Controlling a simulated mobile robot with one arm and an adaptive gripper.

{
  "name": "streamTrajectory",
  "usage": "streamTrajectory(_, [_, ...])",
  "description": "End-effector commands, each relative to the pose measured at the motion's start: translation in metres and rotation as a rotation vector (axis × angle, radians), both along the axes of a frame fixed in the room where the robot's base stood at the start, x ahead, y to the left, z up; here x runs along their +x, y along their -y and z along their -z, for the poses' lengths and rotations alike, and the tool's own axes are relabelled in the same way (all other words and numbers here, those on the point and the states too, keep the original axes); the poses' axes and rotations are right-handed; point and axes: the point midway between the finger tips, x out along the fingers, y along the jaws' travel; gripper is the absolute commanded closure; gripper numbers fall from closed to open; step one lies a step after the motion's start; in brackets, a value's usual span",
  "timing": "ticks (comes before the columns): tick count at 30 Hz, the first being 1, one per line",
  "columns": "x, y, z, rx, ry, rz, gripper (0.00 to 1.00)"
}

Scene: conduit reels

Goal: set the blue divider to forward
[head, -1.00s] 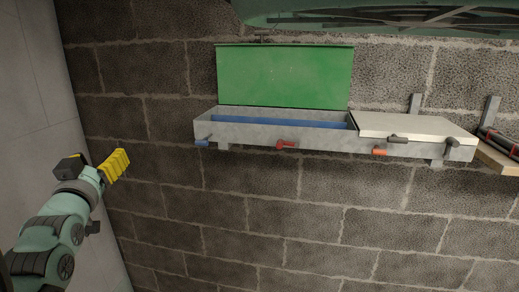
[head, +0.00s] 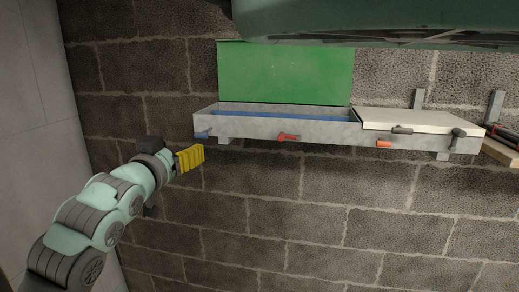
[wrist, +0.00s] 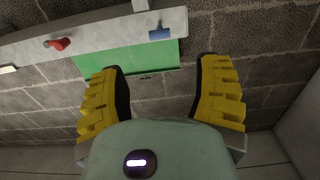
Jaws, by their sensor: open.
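The blue divider (head: 285,117) shows as a long strip inside the left, open part of a grey wall-mounted trough (head: 330,131). A small blue handle (head: 203,134) is on the trough's front at its left end. It also shows in the wrist view (wrist: 160,33). My gripper (head: 198,155), with yellow fingers, is just below and left of the blue handle in the head view, apart from it. In the wrist view my gripper (wrist: 160,75) is open and empty, with the blue handle beyond the gap. The divider's lower part is hidden by the front wall.
A raised green lid (head: 285,73) stands behind the open part. A pale closed lid (head: 415,120) covers the right part. Red (head: 288,137), orange (head: 384,143) and dark (head: 402,129) handles sit along the front. A wooden shelf (head: 503,153) is at right. Below is bare wall.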

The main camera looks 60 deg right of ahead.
Motion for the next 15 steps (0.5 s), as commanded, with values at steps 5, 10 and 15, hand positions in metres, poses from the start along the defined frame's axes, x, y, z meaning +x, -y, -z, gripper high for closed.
streamTrajectory(5, [0.006, 0.020, -0.003, 0.004, -0.003, 0.005, 0.36])
streamTrajectory(10, [0.012, 0.036, -0.003, 0.005, -0.001, 0.004, 0.36])
streamTrajectory(15, [0.018, 0.051, -0.003, 0.004, -0.001, 0.005, 0.36])
